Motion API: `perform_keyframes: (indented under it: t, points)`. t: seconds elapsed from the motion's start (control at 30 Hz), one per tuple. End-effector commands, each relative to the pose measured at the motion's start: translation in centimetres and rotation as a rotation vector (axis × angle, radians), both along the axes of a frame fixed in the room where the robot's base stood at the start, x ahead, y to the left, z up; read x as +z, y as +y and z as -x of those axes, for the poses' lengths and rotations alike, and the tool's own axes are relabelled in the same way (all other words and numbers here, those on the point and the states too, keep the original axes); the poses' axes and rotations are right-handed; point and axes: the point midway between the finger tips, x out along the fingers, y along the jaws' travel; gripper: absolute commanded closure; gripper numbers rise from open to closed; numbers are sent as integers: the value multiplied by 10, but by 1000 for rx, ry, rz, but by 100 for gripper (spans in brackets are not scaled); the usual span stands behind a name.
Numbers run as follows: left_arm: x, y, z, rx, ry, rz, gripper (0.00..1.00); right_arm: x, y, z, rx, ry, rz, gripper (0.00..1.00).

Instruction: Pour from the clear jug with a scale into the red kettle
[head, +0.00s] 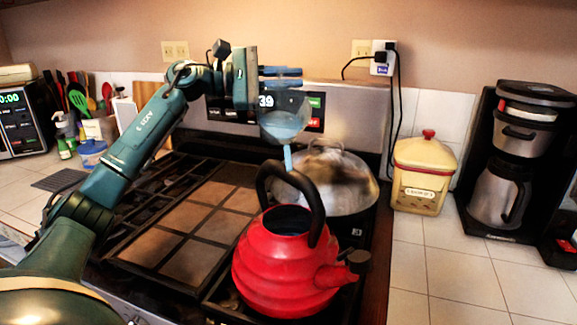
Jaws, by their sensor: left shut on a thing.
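The red kettle (285,262) stands on the front right of the stove, with its black handle (314,200) arched over an open top. Its spout points right. My left gripper (281,77) is shut on the clear jug (284,104), held in the air above and behind the kettle. The jug is tilted and hard to make out against the stove panel; its scale cannot be read. Blue liquid (284,124) shows in it, and a thin blue stream (288,157) drops toward the kettle's handle and opening. The kettle's inside looks dark. My right gripper is not in view.
A shiny lidded pot (345,188) stands right behind the kettle. A yellow canister (423,172) and a coffee maker (510,165) stand on the right counter. Utensils and bottles stand at the left. The counter at the front right is clear.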

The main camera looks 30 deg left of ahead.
Motion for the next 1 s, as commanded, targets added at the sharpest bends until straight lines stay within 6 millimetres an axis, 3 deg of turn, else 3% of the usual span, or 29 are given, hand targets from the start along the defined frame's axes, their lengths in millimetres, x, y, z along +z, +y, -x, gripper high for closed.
perform_keyframes:
  t: [0.67, 0.8, 1.0]
  points:
    - [5, -1, 2, 1, -23, -15, 100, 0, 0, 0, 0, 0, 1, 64]
    - [-49, 14, -17, 2, 233, 196, 100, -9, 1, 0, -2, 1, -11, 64]
    - [-57, 19, -22, 0, 304, 263, 100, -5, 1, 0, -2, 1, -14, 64]
